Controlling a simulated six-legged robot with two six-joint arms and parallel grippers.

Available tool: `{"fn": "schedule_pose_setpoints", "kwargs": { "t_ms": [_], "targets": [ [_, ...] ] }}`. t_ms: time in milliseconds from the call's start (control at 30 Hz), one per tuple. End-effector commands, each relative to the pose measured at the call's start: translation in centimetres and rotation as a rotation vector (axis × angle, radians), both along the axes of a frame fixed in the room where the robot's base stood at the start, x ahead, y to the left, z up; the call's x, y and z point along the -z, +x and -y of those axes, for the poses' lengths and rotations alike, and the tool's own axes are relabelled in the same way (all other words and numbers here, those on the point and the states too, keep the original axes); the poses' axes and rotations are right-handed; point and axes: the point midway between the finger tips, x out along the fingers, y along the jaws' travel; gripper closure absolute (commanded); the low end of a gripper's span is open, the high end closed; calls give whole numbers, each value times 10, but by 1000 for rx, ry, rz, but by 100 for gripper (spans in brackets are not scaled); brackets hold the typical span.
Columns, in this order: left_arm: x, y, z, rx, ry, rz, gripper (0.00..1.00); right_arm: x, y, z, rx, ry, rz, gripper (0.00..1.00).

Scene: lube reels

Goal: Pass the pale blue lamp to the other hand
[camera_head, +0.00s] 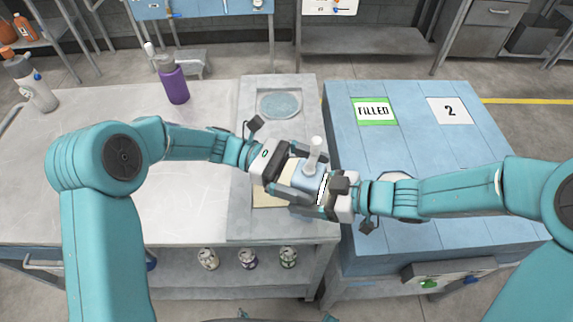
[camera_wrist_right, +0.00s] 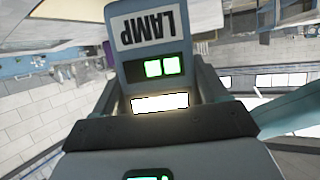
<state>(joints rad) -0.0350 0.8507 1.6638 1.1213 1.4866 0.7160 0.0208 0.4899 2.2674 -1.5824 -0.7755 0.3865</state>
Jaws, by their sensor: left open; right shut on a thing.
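The pale blue lamp (camera_head: 309,178) is held above the grey panel at the middle of the bench, with a white post or knob (camera_head: 315,152) standing up from it. My right gripper (camera_head: 312,187) comes in from the right and is shut on the lamp. In the right wrist view the lamp (camera_wrist_right: 155,52) sits between the fingers, with its LAMP label upside down and two green lights. My left gripper (camera_head: 290,172) comes in from the left. Its fingers are open and lie close around the lamp's left side; whether they touch it is hidden.
A purple bottle (camera_head: 173,82) and a white bottle (camera_head: 30,85) stand at the back left of the metal bench (camera_head: 190,205). Several cans (camera_head: 248,258) stand on the shelf below.

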Motion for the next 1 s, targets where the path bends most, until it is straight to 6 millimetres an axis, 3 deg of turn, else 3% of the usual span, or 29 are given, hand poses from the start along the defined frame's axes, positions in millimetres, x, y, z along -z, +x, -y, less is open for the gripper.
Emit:
{"fn": "schedule_pose_setpoints", "kwargs": {
  "t_ms": [367, 400, 600, 733, 767, 800, 833, 1000],
  "targets": [
    [0, -3, 9, -1, 1, 0, 0, -1, 0, 0, 0, 2, 1, 74],
    [0, -3, 9, -1, 1, 0, 3, -1, 0, 0, 0, 2, 1, 74],
    [0, -2, 9, -4, 2, 2, 68, -1, -1, -1, -6, 1, 2, 74],
    [0, -1, 9, -8, 2, 3, 69, -1, -3, -2, -12, 2, 2, 74],
    [-1, -1, 9, -9, 2, 5, 69, -1, -3, -2, -12, 2, 2, 17],
    [-1, 0, 9, -9, 1, 4, 69, -1, -3, -2, -13, 3, 2, 4],
    [-1, -1, 9, -9, 1, 4, 69, -1, -3, -2, -12, 2, 2, 0],
    [-1, -1, 9, -5, 0, 3, 69, 0, -2, -1, -8, 2, 1, 0]
  ]
}}
